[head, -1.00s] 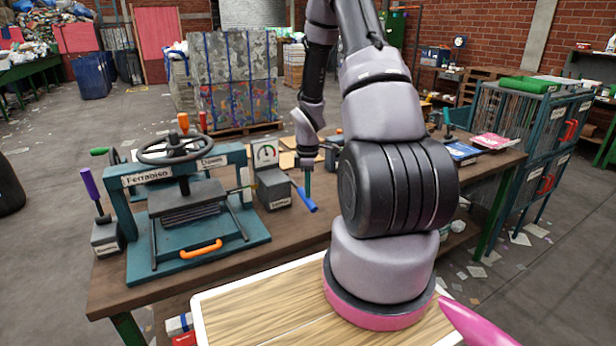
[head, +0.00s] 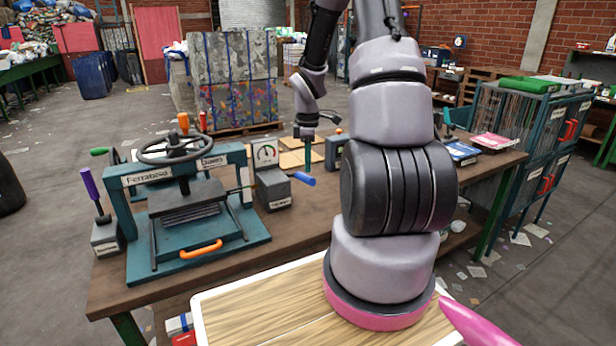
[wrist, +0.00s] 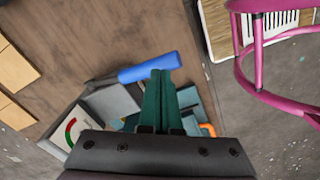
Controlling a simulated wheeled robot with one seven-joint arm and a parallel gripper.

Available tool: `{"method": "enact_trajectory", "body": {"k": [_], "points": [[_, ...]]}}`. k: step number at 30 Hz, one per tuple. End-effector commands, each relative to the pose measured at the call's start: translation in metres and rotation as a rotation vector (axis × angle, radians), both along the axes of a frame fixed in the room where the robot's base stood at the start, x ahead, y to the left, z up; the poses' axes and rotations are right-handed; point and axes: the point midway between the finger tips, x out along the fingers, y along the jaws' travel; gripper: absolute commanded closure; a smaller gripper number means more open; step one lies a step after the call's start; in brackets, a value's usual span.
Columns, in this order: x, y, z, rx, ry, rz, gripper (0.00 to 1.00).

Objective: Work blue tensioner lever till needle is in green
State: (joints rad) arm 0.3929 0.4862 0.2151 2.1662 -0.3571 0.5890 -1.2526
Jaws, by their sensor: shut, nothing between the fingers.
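The blue tensioner lever (head: 305,179) sticks out to the right of a small grey box (head: 273,190) and slants slightly down towards its tip. The gauge (head: 265,154) stands upright behind the box, with a white face and a coloured arc; I cannot make out the needle's position. My gripper (head: 308,168) is shut and empty, its dark green fingers pointing down at the lever's blue handle. In the wrist view, the fingertips (wrist: 161,78) overlap the blue handle (wrist: 150,67); I cannot tell if they touch it. The gauge (wrist: 72,130) is partly cut off by my gripper's body.
A teal press (head: 195,215) with a handwheel and orange handle stands left of the box. A purple-handled lever (head: 91,185) is at the far left. Tan boards (head: 295,157) lie behind my gripper. The wooden bench (head: 300,222) is clear in front of the lever.

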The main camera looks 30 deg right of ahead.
Motion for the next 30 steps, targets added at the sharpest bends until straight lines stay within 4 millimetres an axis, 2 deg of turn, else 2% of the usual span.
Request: {"method": "enact_trajectory", "body": {"k": [9, 14, 30], "points": [[0.000, -0.001, 0.033, -0.001, -0.003, 0.000, 1.00], [0.000, 0.000, 0.044, -0.001, -0.002, 0.000, 1.00], [0.000, 0.000, 0.046, 0.000, 0.000, 0.000, 1.00]]}}
